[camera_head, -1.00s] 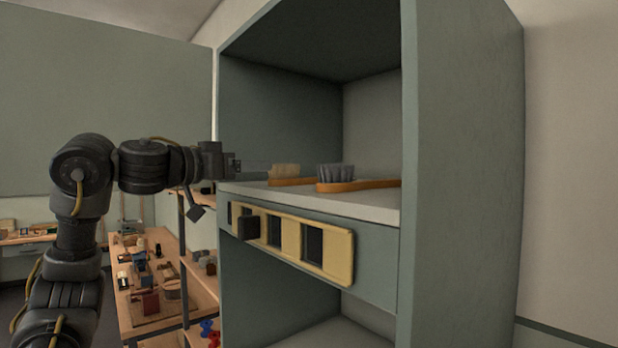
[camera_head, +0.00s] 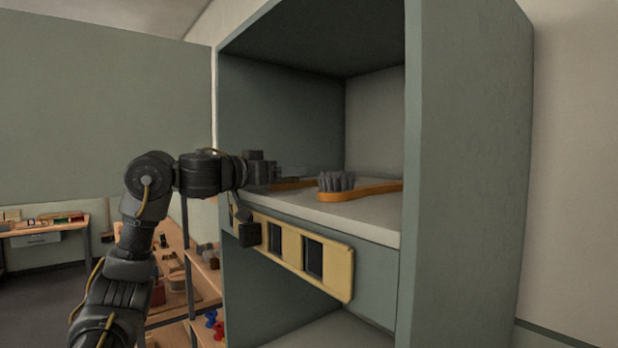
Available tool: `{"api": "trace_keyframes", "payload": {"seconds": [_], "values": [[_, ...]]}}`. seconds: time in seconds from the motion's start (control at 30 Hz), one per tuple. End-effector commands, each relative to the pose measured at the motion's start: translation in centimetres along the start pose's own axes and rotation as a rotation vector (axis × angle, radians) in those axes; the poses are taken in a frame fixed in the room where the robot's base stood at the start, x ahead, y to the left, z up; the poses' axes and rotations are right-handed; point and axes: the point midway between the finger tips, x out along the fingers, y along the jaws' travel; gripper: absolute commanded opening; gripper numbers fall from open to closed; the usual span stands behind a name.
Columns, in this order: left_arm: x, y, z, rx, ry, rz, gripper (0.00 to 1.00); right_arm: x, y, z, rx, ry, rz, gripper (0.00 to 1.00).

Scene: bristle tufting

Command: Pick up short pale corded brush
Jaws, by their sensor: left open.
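The short pale brush (camera_head: 293,185) lies on the upper shelf of the cabinet. Its orange handle shows, but its pale bristles are now hidden behind my gripper. My left gripper (camera_head: 291,172) is open and reaches over the shelf's left edge, level with the brush and in front of its bristles. I cannot tell whether the jaws are around the brush or only in front of it. My right gripper is not in view.
A second brush (camera_head: 337,184) with grey bristles and an orange handle lies close on the right. The cabinet side wall (camera_head: 465,160) bounds the shelf (camera_head: 350,214) on the right. A yellow panel (camera_head: 290,250) with dark openings is below the shelf front. A cluttered bench stands behind at left.

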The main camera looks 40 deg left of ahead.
Motion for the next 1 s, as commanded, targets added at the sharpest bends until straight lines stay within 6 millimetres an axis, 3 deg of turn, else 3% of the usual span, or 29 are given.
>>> {"api": "trace_keyframes", "payload": {"seconds": [0.1,0.5,0.8,1.0], "values": [[0.0,0.0,0.0,0.000,0.000,0.000,0.69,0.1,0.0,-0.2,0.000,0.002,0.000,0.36],[-0.1,0.0,0.0,0.000,0.000,0.000,0.20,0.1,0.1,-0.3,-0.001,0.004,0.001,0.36],[-0.1,0.0,-0.1,0.000,0.000,0.000,0.20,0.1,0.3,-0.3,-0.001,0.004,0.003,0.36],[-0.1,0.0,-1.4,-0.001,0.004,0.000,0.20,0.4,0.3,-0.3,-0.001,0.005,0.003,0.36]]}}
